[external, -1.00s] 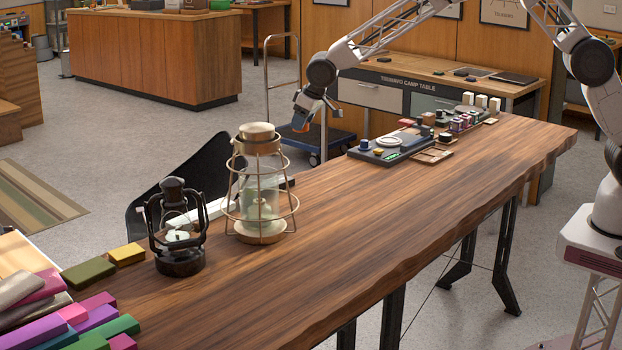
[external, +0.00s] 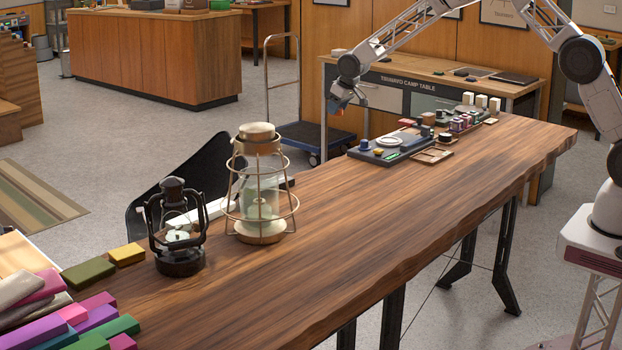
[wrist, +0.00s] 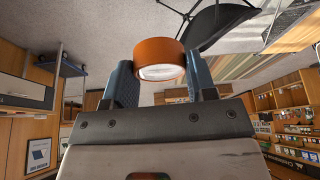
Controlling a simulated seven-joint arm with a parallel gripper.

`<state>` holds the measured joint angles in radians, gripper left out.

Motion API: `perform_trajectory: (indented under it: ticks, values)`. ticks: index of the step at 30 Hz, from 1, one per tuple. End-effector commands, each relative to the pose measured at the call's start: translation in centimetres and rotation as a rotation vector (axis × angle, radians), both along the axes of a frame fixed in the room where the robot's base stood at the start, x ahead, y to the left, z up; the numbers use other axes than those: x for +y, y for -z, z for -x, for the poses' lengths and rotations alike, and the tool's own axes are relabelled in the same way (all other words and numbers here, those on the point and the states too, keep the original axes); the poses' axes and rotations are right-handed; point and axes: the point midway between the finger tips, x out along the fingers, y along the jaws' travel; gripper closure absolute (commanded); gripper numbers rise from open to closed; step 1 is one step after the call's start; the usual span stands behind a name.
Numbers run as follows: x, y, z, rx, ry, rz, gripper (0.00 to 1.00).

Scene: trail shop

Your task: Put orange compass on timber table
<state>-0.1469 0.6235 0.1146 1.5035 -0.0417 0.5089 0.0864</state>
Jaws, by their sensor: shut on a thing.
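The orange compass (wrist: 160,57) is a short round orange cylinder with a pale face. In the wrist view it sits between the two blue fingers of my gripper (wrist: 160,82), which is shut on it. In the external view my gripper (external: 341,103) hangs above the far edge of the timber table, and the compass is too small there to make out clearly. The timber table (external: 380,222) is a long brown slab with a wavy front edge. Its middle is bare.
A wire-caged lantern (external: 260,190) and a dark lantern (external: 177,235) stand on the table's left half. A dark tray (external: 380,158) with small items lies near its far edge. Coloured packs (external: 95,320) fill the near left corner. A chair (external: 200,170) stands behind.

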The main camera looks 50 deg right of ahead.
Motion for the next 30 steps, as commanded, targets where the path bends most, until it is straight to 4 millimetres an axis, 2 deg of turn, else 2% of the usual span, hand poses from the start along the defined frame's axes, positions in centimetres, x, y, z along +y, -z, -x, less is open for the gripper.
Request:
perform_trajectory:
  ticks: [1, 6, 12, 19, 30]
  values:
    - [-2.0, 0.3, -0.4, 0.000, 0.014, 0.000, 0.75]
    - [-7.6, 1.0, -1.2, 0.000, 0.049, 0.000, 0.75]
    - [-12.6, 1.5, -1.8, -0.002, 0.079, 0.000, 0.75]
    - [-14.9, 1.8, -1.9, -0.002, 0.092, 0.001, 0.75]
    - [-15.0, 1.9, -1.9, -0.001, 0.093, 0.000, 0.75]
